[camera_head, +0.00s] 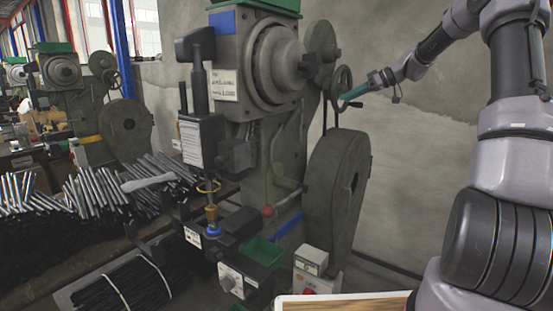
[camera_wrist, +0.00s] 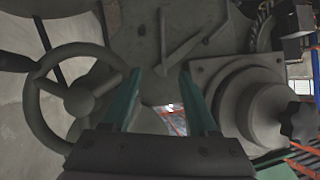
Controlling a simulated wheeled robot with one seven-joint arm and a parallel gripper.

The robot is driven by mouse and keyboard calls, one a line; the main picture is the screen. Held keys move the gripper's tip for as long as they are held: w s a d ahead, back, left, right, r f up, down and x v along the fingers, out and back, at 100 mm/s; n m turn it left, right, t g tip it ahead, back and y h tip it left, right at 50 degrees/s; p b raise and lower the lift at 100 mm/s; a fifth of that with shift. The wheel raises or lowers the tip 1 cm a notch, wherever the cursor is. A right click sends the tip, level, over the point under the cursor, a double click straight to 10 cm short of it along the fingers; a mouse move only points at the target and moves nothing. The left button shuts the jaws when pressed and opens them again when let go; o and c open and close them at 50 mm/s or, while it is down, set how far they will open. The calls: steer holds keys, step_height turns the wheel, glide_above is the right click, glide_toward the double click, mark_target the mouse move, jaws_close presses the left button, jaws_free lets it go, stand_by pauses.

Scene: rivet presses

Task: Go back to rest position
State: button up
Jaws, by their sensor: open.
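My gripper (camera_head: 354,95) is beside the upper right of the rivet press (camera_head: 262,90), close to its handwheel (camera_head: 342,82). My arm reaches in from the right side of the head view. In the wrist view my gripper (camera_wrist: 162,88) shows two green fingers spread apart with nothing between them. The spoked handwheel (camera_wrist: 72,98) is just left of the fingers, and grey press parts (camera_wrist: 245,95) are to the right. I cannot tell whether a finger touches the wheel.
A large grey flywheel guard (camera_head: 335,190) stands below my gripper. A green tray (camera_head: 262,251) and a white control box (camera_head: 311,262) are at the press's foot. Bundles of metal rods (camera_head: 95,190) lie at left. A second press (camera_head: 75,85) stands behind. Bare wall (camera_head: 420,150) lies behind my arm.

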steer(key=s+a+r+m+h, duration=0.3)
steer(key=s, duration=0.8)
steer(key=s+a+r+m+h, duration=0.3)
steer(key=s, duration=0.7)
steer(key=s+d+f+m+t+h, duration=0.1)
steer(key=s+m, duration=0.3)
steer(key=s, duration=0.7)
steer(key=s+d+f+m+t+h, duration=0.1)
steer(key=s+m, duration=0.3)
steer(key=s, duration=0.7)
steer(key=shift+s+d+f+h, duration=0.15)
steer(key=shift+d+h, duration=0.25)
steer(key=shift+d, duration=0.5)
